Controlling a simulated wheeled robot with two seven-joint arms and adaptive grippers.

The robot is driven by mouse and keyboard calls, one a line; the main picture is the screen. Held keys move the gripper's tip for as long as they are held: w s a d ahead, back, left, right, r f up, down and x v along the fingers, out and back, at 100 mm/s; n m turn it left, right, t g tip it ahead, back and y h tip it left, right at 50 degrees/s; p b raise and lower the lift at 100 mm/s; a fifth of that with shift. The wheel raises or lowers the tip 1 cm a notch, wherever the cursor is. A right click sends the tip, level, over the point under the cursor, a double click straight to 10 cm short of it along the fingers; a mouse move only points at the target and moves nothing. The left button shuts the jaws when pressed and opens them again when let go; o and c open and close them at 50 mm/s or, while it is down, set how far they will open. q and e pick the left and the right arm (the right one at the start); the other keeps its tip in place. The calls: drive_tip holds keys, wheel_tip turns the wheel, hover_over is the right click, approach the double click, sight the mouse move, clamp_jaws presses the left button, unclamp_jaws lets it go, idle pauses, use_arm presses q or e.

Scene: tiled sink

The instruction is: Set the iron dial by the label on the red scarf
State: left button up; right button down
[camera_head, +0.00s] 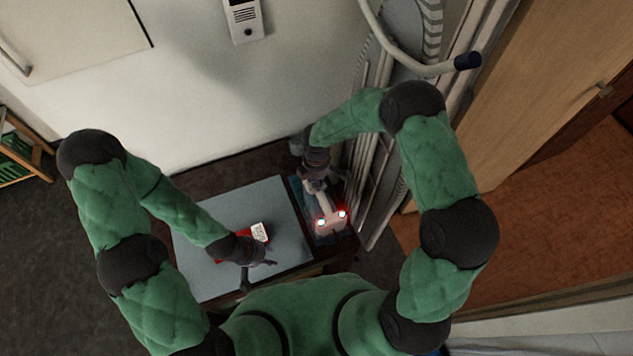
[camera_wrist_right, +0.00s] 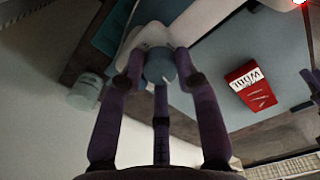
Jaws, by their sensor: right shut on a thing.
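The red scarf (camera_head: 229,249) lies on the grey-blue tabletop (camera_head: 205,275), with a white label (camera_head: 259,231) on it. In the right wrist view the scarf (camera_wrist_right: 254,94) appears as a red folded piece, and its label (camera_wrist_right: 245,78) carries dark letters that look like WOOL, turned over. My left gripper (camera_head: 257,276) is beside the scarf with its fingers spread, empty. The white iron (camera_head: 330,222) stands at the table's right side. My right gripper (camera_wrist_right: 160,82) is shut on its blue-grey dial (camera_wrist_right: 160,66), which has a small white mark. The dial's scale cannot be read.
Two red glowing spots (camera_head: 331,217) show at the iron. A blue mat (camera_head: 297,190) lies under it. A pale wall is behind the table, with grey pipes (camera_head: 384,170) close on the right. A small whitish cylinder (camera_wrist_right: 85,92) shows in the wrist view.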

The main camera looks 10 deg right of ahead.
use_arm(q)
drive_tip(key=shift+f+b, duration=0.8)
drive_tip(key=shift+f, duration=0.2)
use_arm(e)
drive_tip(key=shift+m, duration=1.2)
use_arm(q)
drive_tip(key=shift+f, duration=0.1)
use_arm(e)
drive_tip(key=shift+s, duration=0.1)
drive_tip(key=c, duration=0.9)
unclamp_jaws()
wheel_tip(320, 180, up, 12)
